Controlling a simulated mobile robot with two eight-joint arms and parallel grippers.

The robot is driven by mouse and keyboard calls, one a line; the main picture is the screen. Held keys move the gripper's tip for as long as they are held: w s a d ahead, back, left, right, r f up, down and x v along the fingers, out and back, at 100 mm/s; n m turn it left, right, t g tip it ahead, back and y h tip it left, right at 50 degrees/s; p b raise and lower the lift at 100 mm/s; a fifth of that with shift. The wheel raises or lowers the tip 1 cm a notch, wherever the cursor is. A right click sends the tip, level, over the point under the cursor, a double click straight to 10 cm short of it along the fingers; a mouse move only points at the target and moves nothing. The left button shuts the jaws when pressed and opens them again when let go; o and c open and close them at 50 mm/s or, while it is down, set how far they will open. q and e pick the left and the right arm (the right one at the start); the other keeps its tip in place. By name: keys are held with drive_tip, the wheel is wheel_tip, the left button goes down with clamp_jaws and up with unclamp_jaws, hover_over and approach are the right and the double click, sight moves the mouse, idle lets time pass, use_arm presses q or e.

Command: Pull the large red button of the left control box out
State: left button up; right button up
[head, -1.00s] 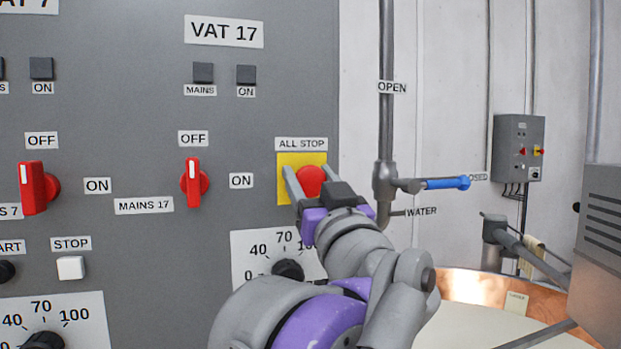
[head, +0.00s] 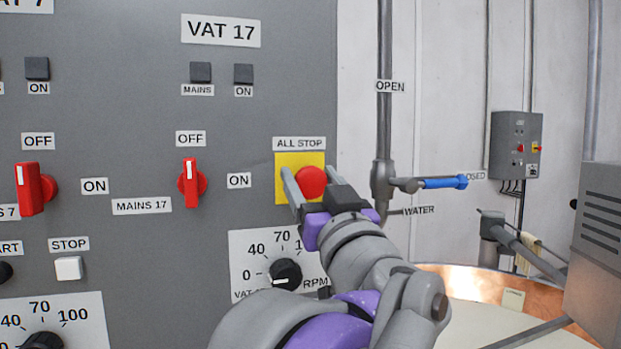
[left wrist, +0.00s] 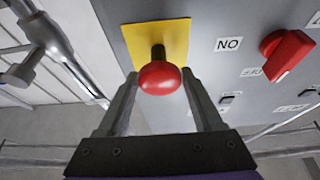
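The large red button (head: 312,182) sits on a yellow square plate (head: 285,160) under an ALL STOP label, at the right edge of the grey control panel (head: 120,110). My left gripper (head: 311,178) is open, with one finger on each side of the button. The left wrist view shows the red button (left wrist: 160,78) between the two spread fingers (left wrist: 160,85), with a small gap on each side. Its dark stem shows against the yellow plate (left wrist: 180,38). My right gripper is in neither view.
A VAT 17 RPM dial (head: 286,274) lies just below my left gripper. A red rotary switch (head: 192,183) is to the left. A pipe with a blue valve handle (head: 445,182) is at the right. A smaller control box (head: 516,145) hangs on the far wall.

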use_arm(q)
drive_tip(key=shift+o, duration=1.3)
drive_tip(key=shift+s, duration=0.1)
drive_tip(key=shift+s+d+f, duration=0.15)
drive_tip(key=shift+s+f, duration=0.05)
drive_tip(key=shift+s, duration=0.05)
drive_tip(key=b+v, duration=0.1)
drive_tip(key=v, duration=0.9)
drive_tip(key=shift+b, duration=0.4)
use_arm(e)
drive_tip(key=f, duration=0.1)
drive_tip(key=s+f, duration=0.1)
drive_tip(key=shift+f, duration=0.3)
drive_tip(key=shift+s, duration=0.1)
